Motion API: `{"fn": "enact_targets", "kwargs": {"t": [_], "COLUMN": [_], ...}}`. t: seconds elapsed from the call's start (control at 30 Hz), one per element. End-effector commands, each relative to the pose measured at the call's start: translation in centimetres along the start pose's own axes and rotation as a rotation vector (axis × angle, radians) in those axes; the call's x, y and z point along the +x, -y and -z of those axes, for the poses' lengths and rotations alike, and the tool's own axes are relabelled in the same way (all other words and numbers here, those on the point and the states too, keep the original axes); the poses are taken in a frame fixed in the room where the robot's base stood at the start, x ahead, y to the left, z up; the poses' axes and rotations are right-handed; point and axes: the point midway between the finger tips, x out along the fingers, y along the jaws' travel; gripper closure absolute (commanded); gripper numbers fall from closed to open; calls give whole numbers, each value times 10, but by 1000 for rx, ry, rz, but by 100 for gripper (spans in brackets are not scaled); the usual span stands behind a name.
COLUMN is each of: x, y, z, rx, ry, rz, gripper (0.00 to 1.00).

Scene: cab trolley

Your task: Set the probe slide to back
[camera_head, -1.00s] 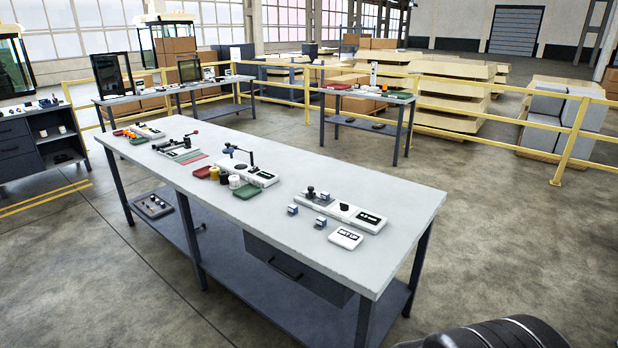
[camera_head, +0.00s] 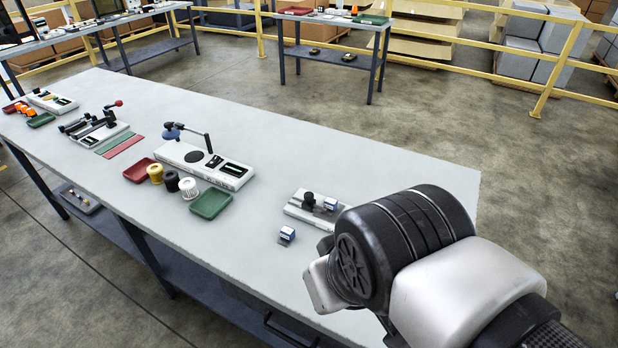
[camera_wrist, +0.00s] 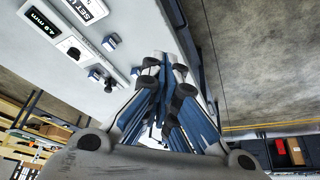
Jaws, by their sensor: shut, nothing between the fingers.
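The white gauge unit (camera_head: 297,211) lies near the right end of the long table; my arm hides its right part. Its black upright post (camera_head: 308,199) shows there. I cannot tell for sure which part is the probe slide. My gripper (camera_wrist: 165,66) is shut and empty, to the right of the unit in the wrist view and apart from it. My arm hides it in the head view.
Small blue-and-white blocks (camera_head: 287,235) (camera_wrist: 111,42) lie beside the unit. A "SET UP" card (camera_wrist: 83,8) lies near it in the wrist view. A second instrument (camera_head: 205,163), cups and trays stand further left. The tabletop (camera_head: 330,150) behind the unit is clear.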

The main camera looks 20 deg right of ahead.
Motion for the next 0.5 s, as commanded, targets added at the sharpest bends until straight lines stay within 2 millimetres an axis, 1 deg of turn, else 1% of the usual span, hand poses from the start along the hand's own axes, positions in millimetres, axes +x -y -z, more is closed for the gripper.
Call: {"fn": "enact_targets", "kwargs": {"t": [0.27,0.33,0.37,0.43,0.47,0.5], "x": [0,-1,-1,-3,-3,-3], "y": [0,0,-1,-2,-4,-5], "z": [0,3,6,19,26,37], "rx": [2,24,44,127,178,261], "ry": [1,5,9,23,32,46], "rz": [0,2,3,8,10,15], "gripper": [100,100,100,100,100,100]}}
